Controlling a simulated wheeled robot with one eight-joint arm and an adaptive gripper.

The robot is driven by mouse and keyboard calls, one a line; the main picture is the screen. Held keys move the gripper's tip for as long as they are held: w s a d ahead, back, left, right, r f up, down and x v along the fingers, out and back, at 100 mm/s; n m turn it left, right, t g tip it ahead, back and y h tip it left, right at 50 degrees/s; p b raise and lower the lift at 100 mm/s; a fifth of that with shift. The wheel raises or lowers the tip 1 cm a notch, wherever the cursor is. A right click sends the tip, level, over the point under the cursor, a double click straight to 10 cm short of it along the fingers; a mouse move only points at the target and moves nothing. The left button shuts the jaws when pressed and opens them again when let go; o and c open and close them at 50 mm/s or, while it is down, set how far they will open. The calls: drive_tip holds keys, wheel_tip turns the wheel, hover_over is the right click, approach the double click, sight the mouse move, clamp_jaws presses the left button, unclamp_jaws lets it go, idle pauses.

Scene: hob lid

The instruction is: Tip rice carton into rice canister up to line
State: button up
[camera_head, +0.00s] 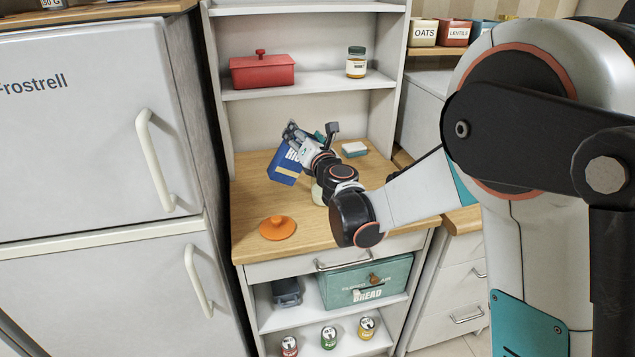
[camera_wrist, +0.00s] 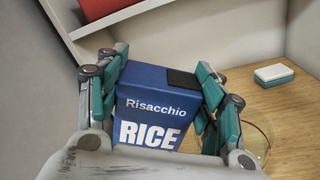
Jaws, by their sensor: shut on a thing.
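The blue rice carton (camera_head: 285,164) is between the fingers of my gripper (camera_head: 301,140) above the wooden worktop, tilted in the head view. In the wrist view my gripper (camera_wrist: 162,85) is shut on the carton (camera_wrist: 155,105), with teal pads on both sides and the RICE lettering showing. A dark patch is at its top corner. A clear round vessel, seemingly the rice canister (camera_head: 317,194), stands on the worktop, mostly hidden behind my wrist. Its glass rim shows at the right of the wrist view (camera_wrist: 266,143). No rice is seen falling.
An orange lid (camera_head: 278,228) lies on the front left of the worktop (camera_head: 250,190). A white and teal block (camera_head: 354,149) lies at the back right. A shelf with a red pot (camera_head: 262,70) and a jar (camera_head: 356,62) is above. The fridge (camera_head: 90,130) stands left.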

drive_tip(key=shift+r, duration=0.25)
drive_tip(key=shift+f, duration=0.1)
drive_tip(key=n, duration=0.1)
drive_tip(key=f+n+b, duration=0.1)
drive_tip(key=n, duration=0.1)
drive_tip(key=shift+a, duration=0.1)
drive_tip(key=n, duration=0.1)
drive_tip(key=f+n+b, duration=0.1)
drive_tip(key=shift+n, duration=0.4)
drive_tip(key=shift+s, duration=0.15)
